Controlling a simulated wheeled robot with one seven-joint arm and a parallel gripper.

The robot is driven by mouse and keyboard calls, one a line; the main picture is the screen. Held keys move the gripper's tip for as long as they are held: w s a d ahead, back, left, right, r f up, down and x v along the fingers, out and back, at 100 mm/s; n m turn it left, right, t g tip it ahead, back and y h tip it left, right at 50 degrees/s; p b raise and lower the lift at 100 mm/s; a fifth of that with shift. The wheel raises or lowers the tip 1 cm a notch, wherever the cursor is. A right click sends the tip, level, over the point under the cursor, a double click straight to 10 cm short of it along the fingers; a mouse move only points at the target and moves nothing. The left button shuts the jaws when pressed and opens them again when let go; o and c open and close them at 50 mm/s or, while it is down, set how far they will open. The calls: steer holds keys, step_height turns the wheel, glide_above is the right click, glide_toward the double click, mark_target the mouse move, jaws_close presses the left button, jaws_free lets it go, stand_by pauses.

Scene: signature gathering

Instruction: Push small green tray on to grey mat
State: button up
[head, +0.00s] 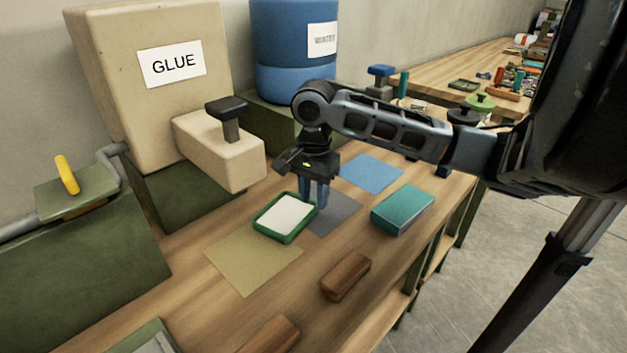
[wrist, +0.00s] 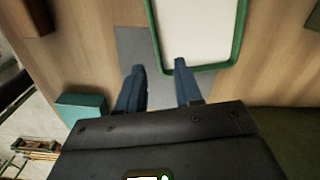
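The small green tray (head: 259,228), with a white inside, lies flat on the wooden table; it also shows at the top of the wrist view (wrist: 238,40). The grey mat (head: 338,216) lies just right of it in the head view; part of it shows in the wrist view (wrist: 132,48). My gripper (head: 314,204) points down over the mat, beside the tray. Its two fingers (wrist: 158,66) are apart with nothing between them. One fingertip is close to the tray's corner; contact is unclear.
A tan mat (head: 250,262) lies left of the tray, and a blue mat (head: 371,173) lies beyond the grey one. A teal box (head: 402,208) and a brown wooden block (head: 345,277) stand near the table's edge. A beige glue dispenser (head: 218,150) stands behind the tray.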

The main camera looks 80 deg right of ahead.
mark_target(314, 208)
steer(key=shift+f, duration=1.5)
steer(key=shift+c, duration=0.5)
jaws_close()
